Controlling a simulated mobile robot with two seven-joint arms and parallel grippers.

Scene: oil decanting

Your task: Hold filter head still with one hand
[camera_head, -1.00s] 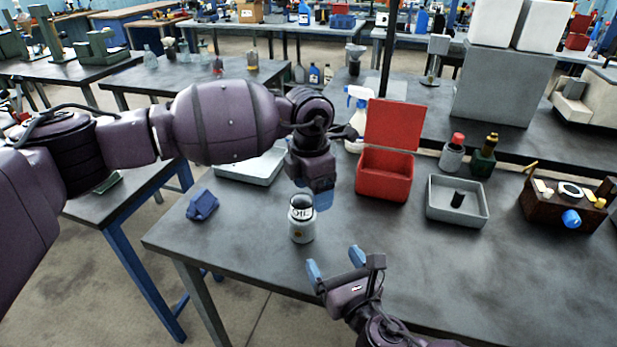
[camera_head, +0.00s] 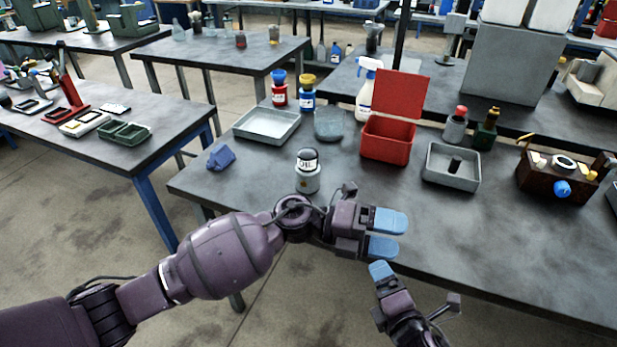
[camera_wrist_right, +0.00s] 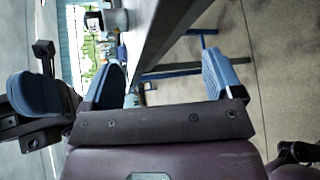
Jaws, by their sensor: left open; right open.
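A brown block with a white ring and a blue knob (camera_head: 562,172) stands at the right of the table; I cannot tell for sure that it is the filter head. A white jar labelled OIL with a dark rounded top (camera_head: 308,172) stands upright left of centre. My left gripper (camera_head: 388,234) is open and empty near the table's front edge, right of the jar and well apart from the brown block. My right gripper (camera_head: 384,274) is just below it; the wrist view shows its two blue fingers (camera_wrist_right: 165,80) apart with nothing between. One left finger (camera_wrist_right: 36,93) shows there too.
A red open box (camera_head: 387,140), a grey tray (camera_head: 453,168) with a dark piece, and a pale tray (camera_head: 267,125) stand behind. A crumpled blue cloth (camera_head: 221,158) lies at the left. The table's front right is clear.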

